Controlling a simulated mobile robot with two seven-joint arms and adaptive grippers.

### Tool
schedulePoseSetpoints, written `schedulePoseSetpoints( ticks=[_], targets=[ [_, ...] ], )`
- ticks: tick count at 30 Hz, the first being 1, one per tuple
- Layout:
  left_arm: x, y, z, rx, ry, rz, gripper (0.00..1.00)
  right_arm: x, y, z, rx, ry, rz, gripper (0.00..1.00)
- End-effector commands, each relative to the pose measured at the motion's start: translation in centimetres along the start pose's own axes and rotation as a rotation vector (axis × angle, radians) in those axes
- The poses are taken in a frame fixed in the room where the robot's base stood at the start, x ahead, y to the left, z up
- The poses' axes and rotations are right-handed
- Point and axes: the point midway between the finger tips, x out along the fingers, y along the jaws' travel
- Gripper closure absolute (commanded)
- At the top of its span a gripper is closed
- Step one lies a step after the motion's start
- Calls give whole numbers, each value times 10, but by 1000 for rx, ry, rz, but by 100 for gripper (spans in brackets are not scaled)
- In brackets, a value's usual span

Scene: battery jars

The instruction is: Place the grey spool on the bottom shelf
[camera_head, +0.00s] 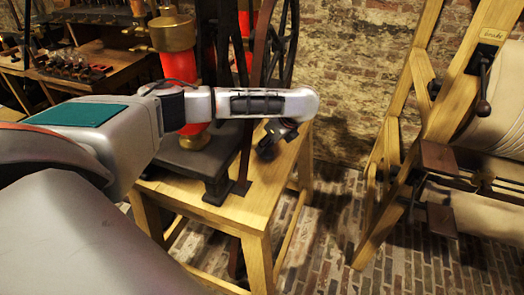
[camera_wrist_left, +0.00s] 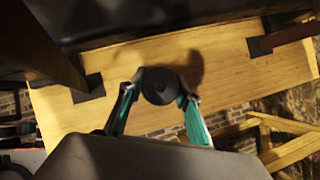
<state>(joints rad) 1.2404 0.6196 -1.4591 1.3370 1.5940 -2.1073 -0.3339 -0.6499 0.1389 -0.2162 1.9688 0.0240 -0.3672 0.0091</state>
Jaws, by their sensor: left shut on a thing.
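My left gripper (camera_wrist_left: 160,90) is shut on the grey spool (camera_wrist_left: 159,85), a dark round disc with a small centre hole. One fingertip grips each side. In the wrist view the spool is over the wooden stand top (camera_wrist_left: 220,60), with a shadow beside it; I cannot tell whether it touches the wood. In the head view my left gripper (camera_head: 275,138) hangs below my wrist, over the right part of the stand top (camera_head: 262,180). The spool is hard to make out there. I cannot identify the bottom shelf for certain. My right gripper is out of view.
A red and brass apparatus (camera_head: 173,50) with a dark base (camera_head: 195,165) stands on the wooden stand, close to my arm. A wooden frame with a crank (camera_head: 482,95) is at the right. Brick floor (camera_head: 325,225) lies clear between them. A cluttered workbench (camera_head: 95,65) is at back left.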

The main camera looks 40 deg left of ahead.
Motion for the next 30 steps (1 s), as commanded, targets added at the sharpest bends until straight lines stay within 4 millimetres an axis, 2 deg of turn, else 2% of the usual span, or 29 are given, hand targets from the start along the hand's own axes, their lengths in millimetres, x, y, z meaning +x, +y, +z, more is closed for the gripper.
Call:
schedulePoseSetpoints(
  ticks=[9,15,27,28,29,30],
  targets=[
    [13,0,22,-3,-1,0,83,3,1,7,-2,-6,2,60],
    [40,0,3,0,0,1,83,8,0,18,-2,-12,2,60],
    [43,0,0,-1,1,0,83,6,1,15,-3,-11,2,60],
    [43,0,0,-1,0,-1,59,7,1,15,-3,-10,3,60],
    [43,0,0,-1,0,-1,52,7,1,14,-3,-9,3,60],
    [43,0,0,-1,0,-1,50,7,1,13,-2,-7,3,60]
  ],
)
